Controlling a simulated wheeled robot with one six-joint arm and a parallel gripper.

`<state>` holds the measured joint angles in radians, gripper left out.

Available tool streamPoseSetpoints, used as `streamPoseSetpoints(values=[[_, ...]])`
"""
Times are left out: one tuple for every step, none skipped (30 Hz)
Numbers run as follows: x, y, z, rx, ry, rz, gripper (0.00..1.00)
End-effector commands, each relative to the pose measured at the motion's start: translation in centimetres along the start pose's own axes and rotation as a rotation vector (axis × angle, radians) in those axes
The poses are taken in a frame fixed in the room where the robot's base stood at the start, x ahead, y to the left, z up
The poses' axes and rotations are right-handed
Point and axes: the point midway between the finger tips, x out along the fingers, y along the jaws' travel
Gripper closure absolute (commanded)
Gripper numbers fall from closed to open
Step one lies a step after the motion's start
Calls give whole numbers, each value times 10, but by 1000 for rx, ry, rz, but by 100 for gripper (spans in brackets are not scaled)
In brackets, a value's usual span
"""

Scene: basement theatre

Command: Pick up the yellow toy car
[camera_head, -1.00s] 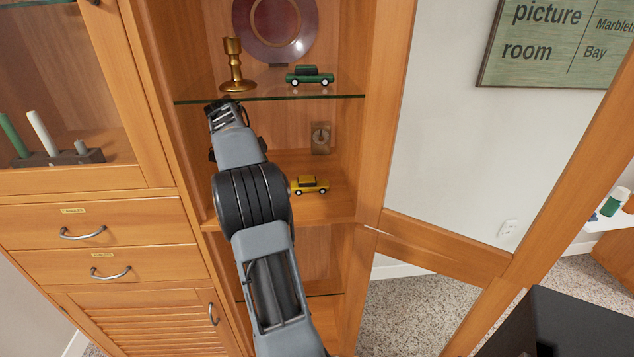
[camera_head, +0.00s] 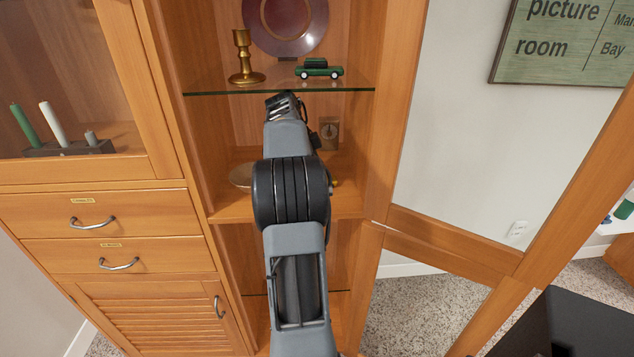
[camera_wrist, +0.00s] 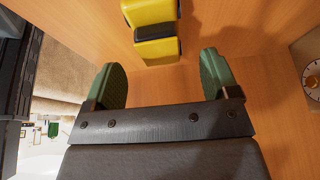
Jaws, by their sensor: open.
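The yellow toy car (camera_wrist: 156,48) shows at the top of the wrist view, on the wooden shelf. It lies beyond my fingertips, roughly in line with the gap between them. In the head view my arm hides nearly all of it; only a small bit of yellow shows beside the arm. My gripper (camera_wrist: 163,80) is open and empty, its two green finger pads spread apart. No contact with the car shows. In the head view my arm reaches into the cabinet below the glass shelf, and the fingers cannot be made out there.
Above is the glass shelf (camera_head: 220,90) with a brass candlestick (camera_head: 241,58), a green toy car (camera_head: 319,69) and a dark red plate (camera_head: 287,22). A small dial (camera_wrist: 313,75) stands right of the gripper. A tan dish (camera_head: 241,176) sits left of my arm. An open door frame (camera_head: 450,243) extends right.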

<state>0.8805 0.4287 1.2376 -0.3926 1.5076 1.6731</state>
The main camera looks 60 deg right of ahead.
Motion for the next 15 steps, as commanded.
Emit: streamPoseSetpoints(values=[[12, 0, 2, -1, 0, 4, 19], [16, 1, 2, -1, 0, 4, 19], [22, 1, 2, -2, 0, 3, 19], [25, 0, 2, -2, 0, 4, 19], [28, 0, 2, -2, 0, 3, 19], [32, 0, 2, -2, 0, 2, 19], [35, 0, 2, -2, 0, 2, 19], [37, 0, 2, -2, 0, 3, 19], [39, 0, 2, -2, 0, 2, 19], [40, 0, 1, -2, 0, 2, 19], [41, 0, 1, -2, 0, 2, 19], [41, 0, 1, -2, 0, 1, 19], [41, 0, 1, -2, 0, 1, 19], [41, 0, 1, -2, 0, 1, 19], [41, 0, 1, -2, 0, 1, 19]])
